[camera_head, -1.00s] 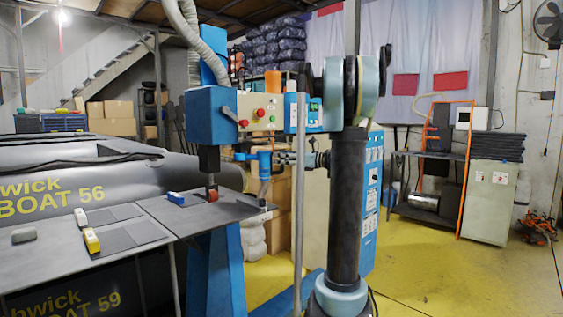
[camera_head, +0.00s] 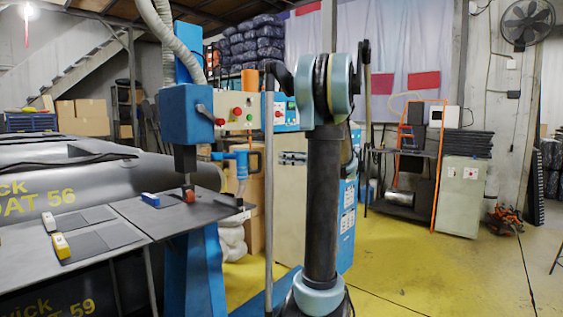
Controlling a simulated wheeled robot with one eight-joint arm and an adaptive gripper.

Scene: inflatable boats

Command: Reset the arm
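My arm (camera_head: 323,190) stands upright in the middle of the head view, a dark column with teal joints and its elbow at the top. My gripper (camera_head: 291,158) seems to poke out to the left from behind this column, in front of the beige cabinet. It is small and partly hidden, so I cannot tell whether its fingers are open or shut. I see nothing in it. A blue tool-like fitting (camera_head: 240,160) is to its left, apart from it in the picture.
A blue machine (camera_head: 187,115) and a grey work table (camera_head: 160,217) with small blocks stand at left, beside a grey inflatable boat (camera_head: 60,180). A beige cabinet (camera_head: 284,215) is behind my arm. Yellow floor (camera_head: 420,265) is clear at right.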

